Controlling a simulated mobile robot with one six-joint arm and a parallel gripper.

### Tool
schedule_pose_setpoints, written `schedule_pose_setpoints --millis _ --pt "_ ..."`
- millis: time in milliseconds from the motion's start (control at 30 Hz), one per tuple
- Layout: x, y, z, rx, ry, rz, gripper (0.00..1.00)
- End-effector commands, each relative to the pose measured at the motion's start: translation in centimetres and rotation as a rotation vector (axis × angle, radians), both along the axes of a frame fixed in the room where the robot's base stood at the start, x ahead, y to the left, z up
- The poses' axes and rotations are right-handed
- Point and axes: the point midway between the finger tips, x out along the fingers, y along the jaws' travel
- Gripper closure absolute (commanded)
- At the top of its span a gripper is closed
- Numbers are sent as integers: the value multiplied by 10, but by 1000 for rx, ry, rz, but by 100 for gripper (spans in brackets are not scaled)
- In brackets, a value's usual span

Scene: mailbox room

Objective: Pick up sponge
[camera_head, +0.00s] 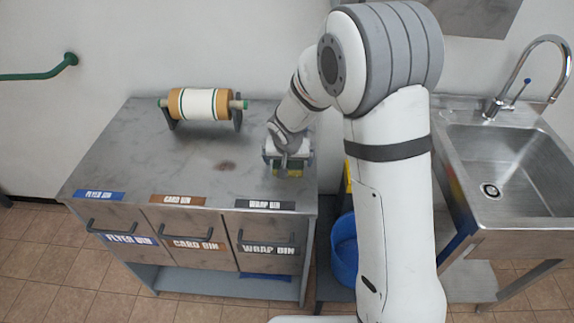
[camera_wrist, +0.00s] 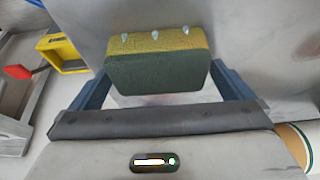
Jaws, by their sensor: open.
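The sponge (camera_wrist: 155,68) is a yellow block with a dark green face and a few pale drops on top. In the wrist view it sits between the two blue-grey fingers of my gripper (camera_wrist: 155,88), with a gap visible at its right side. In the head view the sponge (camera_head: 288,170) shows small and partly hidden on the right part of the metal counter (camera_head: 200,145). My gripper (camera_head: 288,160) is open just above and around it. Whether the fingers touch the sponge cannot be told.
A paper roll on a stand (camera_head: 200,104) stands at the counter's back. Labelled bins (camera_head: 185,238) line the counter's front. A blue bucket (camera_head: 345,250) and a metal sink (camera_head: 510,165) are to the right. The counter's middle is clear.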

Motion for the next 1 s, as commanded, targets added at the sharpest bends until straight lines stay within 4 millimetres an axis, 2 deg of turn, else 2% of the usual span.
schedule_pose_setpoints --millis 167,700,867,1000 --pt "0 0 0 0 0 0 2" --pt "0 1 0 -1 0 2 45" --pt "0 1 1 -1 0 2 45" --pt "0 1 12 0 -3 1 45"
